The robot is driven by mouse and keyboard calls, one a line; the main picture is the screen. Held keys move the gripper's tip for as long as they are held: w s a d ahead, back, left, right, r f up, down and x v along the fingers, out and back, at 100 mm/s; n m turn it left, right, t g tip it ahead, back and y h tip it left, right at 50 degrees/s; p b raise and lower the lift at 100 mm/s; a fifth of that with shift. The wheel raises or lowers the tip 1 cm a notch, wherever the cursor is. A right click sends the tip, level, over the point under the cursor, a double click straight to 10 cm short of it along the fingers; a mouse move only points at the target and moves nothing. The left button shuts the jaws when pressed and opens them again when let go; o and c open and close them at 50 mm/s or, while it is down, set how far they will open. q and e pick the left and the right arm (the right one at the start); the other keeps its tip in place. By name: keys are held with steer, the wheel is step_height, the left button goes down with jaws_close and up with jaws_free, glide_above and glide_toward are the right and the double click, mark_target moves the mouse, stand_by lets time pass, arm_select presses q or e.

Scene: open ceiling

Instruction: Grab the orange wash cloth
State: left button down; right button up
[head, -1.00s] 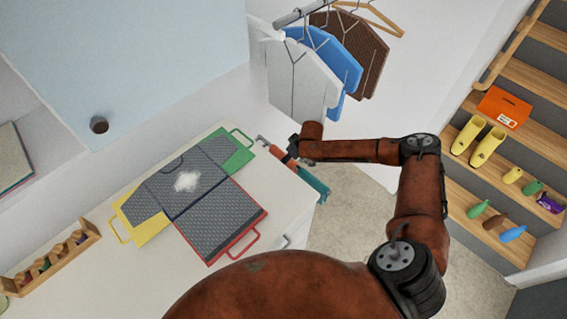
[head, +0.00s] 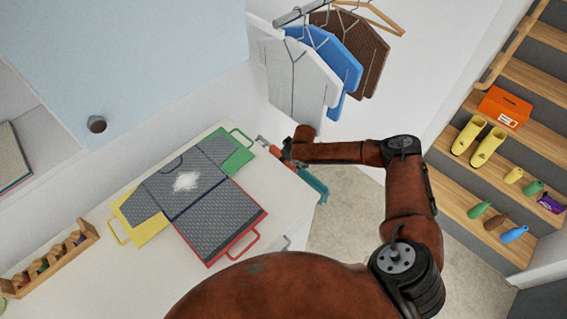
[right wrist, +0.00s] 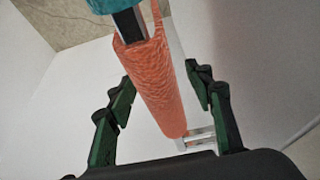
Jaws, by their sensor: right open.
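The orange wash cloth (right wrist: 155,85) hangs as a long roll or fold on a rail in the right wrist view. It runs between the two green fingers of my right gripper (right wrist: 159,74), which stand apart on either side of it. I cannot tell whether either finger touches it. In the head view only a small orange part (head: 274,149) shows, beside my right gripper (head: 288,152) at the counter's far right corner. My left gripper is out of view.
A teal cloth (head: 314,184) hangs next to the orange one on the rail. The white counter (head: 285,205) holds a grey shirt-like board with yellow, green and red handled panels (head: 205,195). Hanging boards (head: 300,88) are just behind my wrist. Stairs (head: 500,215) stand right.

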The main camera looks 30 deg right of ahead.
steer(key=shift+f, duration=0.25)
steer(key=shift+c, duration=0.5)
steer(key=c, duration=1.1)
